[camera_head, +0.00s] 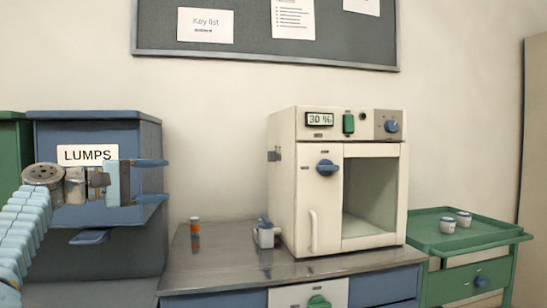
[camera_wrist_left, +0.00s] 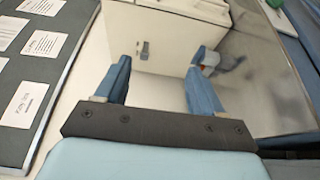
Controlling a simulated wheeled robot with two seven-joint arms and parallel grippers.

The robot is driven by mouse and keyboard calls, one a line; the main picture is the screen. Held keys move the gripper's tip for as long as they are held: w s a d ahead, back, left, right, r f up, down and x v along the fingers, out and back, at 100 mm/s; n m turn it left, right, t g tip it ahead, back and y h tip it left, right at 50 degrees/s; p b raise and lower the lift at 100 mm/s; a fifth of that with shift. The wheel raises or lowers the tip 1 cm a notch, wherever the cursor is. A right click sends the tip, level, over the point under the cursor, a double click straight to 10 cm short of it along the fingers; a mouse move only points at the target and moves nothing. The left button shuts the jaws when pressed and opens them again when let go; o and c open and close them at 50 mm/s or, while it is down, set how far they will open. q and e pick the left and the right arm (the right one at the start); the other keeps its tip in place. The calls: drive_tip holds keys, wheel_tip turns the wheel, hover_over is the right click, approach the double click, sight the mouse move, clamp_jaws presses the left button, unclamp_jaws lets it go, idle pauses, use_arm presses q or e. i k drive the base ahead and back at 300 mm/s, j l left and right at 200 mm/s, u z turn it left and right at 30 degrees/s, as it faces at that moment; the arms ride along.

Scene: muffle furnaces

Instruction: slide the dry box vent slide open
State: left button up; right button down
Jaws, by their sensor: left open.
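The dry box (camera_head: 318,232) is a cream cabinet with a 30 % display and a glazed door, on the metal bench. A small grey fitting on its left side wall, which looks like the vent slide (camera_head: 274,155), also shows in the left wrist view (camera_wrist_left: 144,50). Whether it is open or shut is too small to tell. My left gripper (camera_head: 153,180) is open and empty, left of the dry box and apart from it, in front of the blue LUMPS cabinet. In the left wrist view, its blue fingers (camera_wrist_left: 160,78) point toward the cream side wall. My right gripper is not in view.
An orange-capped small bottle (camera_head: 195,226) and a small white container with a blue top (camera_head: 265,234) stand on the metal bench (camera_head: 222,264) left of the dry box. The blue LUMPS cabinet (camera_head: 140,137) is at left. A green tray (camera_head: 430,232) with white cups stands right.

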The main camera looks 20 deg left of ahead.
sight(271, 155)
drive_tip(key=i, duration=1.35)
